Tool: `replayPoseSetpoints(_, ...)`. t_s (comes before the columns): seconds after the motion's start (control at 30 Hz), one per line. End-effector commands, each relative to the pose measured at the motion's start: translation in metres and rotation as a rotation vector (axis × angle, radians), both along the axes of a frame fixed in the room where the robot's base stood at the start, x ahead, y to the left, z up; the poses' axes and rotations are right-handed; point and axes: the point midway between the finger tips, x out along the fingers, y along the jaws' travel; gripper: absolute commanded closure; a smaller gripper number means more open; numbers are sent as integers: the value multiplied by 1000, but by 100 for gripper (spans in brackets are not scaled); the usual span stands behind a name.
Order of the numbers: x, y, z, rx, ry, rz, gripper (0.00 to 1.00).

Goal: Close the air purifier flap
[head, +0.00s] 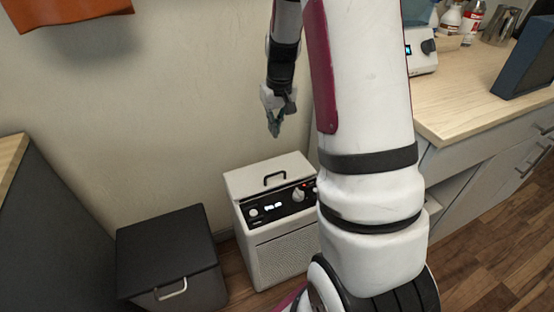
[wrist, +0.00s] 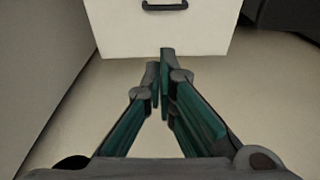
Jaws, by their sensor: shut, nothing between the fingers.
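The air purifier (head: 277,260) is a white box with a grille front and a black control panel, standing on the floor against the wall. Its white top flap (head: 245,182) has a black handle and appears to lie flat on the box; I see no clear gap. The flap also shows at the top of the wrist view (wrist: 205,35). My gripper (head: 275,132) is shut and empty, pointing down above and behind the purifier, close to the wall. In the wrist view its fingertips (wrist: 160,58) overlap the flap's near edge, but the head view shows them apart. My arm hides the purifier's right side.
A black lidded bin (head: 168,250) with a light handle stands left of the purifier. A wooden counter (head: 470,95) with drawers is at the right, holding bottles and an appliance. An orange hanging (head: 65,12) is on the wall. Open wood floor lies at lower right.

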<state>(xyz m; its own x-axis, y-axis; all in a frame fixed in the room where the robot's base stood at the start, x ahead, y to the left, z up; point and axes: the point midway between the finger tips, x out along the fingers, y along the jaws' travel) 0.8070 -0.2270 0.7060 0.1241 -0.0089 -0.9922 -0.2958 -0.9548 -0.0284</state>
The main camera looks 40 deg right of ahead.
Motion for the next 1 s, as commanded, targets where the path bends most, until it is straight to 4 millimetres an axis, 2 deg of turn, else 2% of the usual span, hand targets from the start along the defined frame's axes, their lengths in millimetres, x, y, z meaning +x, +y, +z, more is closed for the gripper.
replayPoseSetpoints(0.07, 6, -1, 2, -1, 2, 2, 100)
replayPoseSetpoints(0.17, 8, -1, -6, 0, 5, 1, 100)
replayPoseSetpoints(0.67, 18, -2, -99, 1, 5, 1, 100)
replayPoseSetpoints(0.8, 5, 2, -114, 0, 4, 0, 100)
replayPoseSetpoints(1.0, -4, 5, -125, 0, 2, 1, 100)
